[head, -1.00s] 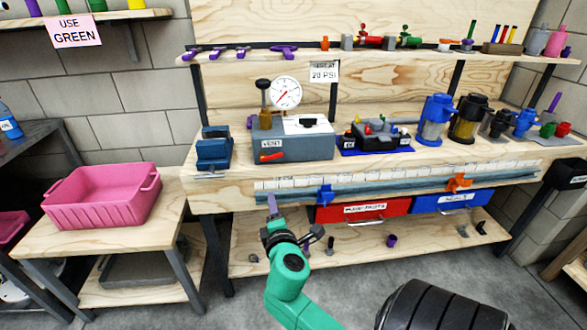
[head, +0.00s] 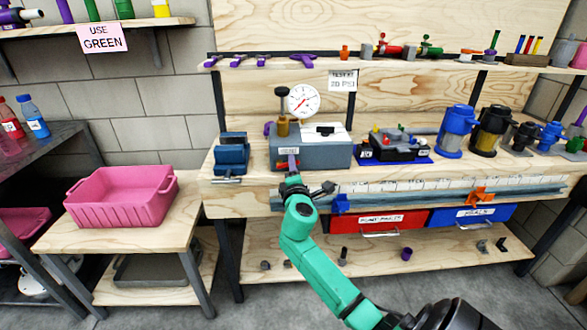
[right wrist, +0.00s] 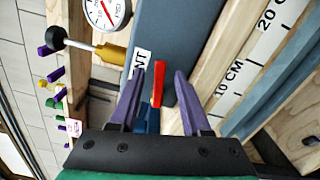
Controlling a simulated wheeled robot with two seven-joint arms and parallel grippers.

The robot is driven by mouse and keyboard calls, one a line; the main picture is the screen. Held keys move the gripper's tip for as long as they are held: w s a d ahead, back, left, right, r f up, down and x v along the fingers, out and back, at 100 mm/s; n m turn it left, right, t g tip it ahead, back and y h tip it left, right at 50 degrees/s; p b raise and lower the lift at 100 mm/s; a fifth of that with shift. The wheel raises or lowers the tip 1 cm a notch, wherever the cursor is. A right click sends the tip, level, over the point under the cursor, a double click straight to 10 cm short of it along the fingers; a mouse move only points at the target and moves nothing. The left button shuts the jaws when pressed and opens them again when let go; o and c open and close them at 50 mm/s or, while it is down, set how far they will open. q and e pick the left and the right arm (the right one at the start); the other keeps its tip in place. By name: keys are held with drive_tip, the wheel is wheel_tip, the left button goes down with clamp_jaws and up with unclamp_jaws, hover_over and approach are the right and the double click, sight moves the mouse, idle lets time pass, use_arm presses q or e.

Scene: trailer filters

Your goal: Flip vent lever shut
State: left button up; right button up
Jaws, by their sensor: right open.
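The grey vent box (head: 325,155) stands on the workbench with a round dial gauge (head: 303,101) and a brass plunger (head: 282,128) on it. Its red vent lever (right wrist: 158,83) shows in the right wrist view beside the partly covered vent label (right wrist: 141,64). My right gripper (head: 291,162) is in front of the box's lower left front, mostly hiding the lever in the head view. In the right wrist view its two purple fingers (right wrist: 159,72) are open, one on each side of the lever, with gaps visible. Contact cannot be told. My left gripper is not in view.
A blue vise (head: 231,153) stands left of the box, and a black device on a blue tray (head: 395,148) stands right of it. A ruler strip (head: 420,186) and orange clamp (head: 481,196) line the front edge. A pink bin (head: 120,196) sits on the left table.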

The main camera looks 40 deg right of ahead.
clamp_jaws()
use_arm(q)
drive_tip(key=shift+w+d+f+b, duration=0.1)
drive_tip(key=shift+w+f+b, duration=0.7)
drive_tip(key=shift+b, duration=0.35)
use_arm(e)
drive_tip(key=f+m, duration=0.1)
drive_tip(key=m, duration=0.1)
drive_tip(key=shift+m, duration=0.3)
unclamp_jaws()
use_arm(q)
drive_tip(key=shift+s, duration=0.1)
